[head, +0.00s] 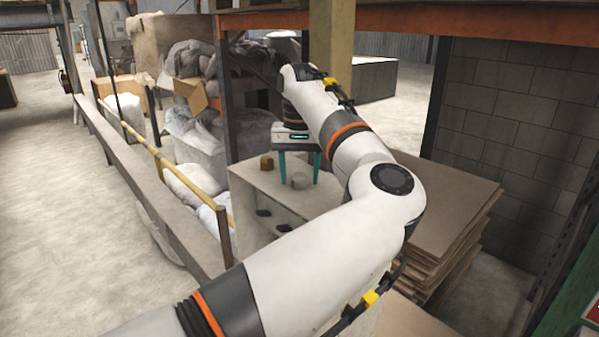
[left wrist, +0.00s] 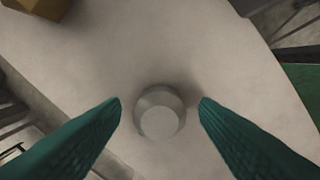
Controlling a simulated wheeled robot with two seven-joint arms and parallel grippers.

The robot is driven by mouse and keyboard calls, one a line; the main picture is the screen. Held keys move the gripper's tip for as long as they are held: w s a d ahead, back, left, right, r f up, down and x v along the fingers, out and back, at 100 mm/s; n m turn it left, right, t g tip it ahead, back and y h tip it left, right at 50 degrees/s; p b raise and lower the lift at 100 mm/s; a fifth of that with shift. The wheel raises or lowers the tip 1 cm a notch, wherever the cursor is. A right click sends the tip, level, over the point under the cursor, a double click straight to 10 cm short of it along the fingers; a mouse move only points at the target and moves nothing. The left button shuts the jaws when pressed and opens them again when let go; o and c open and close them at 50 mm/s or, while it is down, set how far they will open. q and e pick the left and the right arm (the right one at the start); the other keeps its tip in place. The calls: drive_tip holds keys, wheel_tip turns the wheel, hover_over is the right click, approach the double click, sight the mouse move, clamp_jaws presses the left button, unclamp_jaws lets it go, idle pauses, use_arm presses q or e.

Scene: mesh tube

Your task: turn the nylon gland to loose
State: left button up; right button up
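The nylon gland is most likely the round, pale grey knob (head: 300,181) on top of the light box (head: 262,206). The left wrist view shows the knob (left wrist: 160,113) from above, between the two teal fingers. My left gripper (head: 299,176) points down with its fingers spread on either side of the knob. The gripper (left wrist: 160,106) is open, with a gap on both sides of the knob and no contact visible. A brown-yellow block-like fitting (head: 266,162) stands on the same surface to the left. My right gripper is not in view.
A stack of brown sheets (head: 455,225) stands right of the box. A yellow rail (head: 180,175) and wooden beam (head: 150,190) run along the left. Shelf posts (head: 225,95) and plastic-wrapped goods (head: 195,125) stand behind. Open floor (head: 60,190) lies at far left.

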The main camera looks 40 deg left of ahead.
sight(299, 174)
use_arm(q)
drive_tip(key=shift+r, duration=0.25)
wheel_tip(299, 174, up, 7)
drive_tip(key=shift+f+b, duration=0.15)
drive_tip(key=shift+b, duration=1)
drive_tip(key=shift+r+p, duration=0.4)
drive_tip(key=shift+r, duration=1.95)
drive_tip(key=shift+f, duration=0.1)
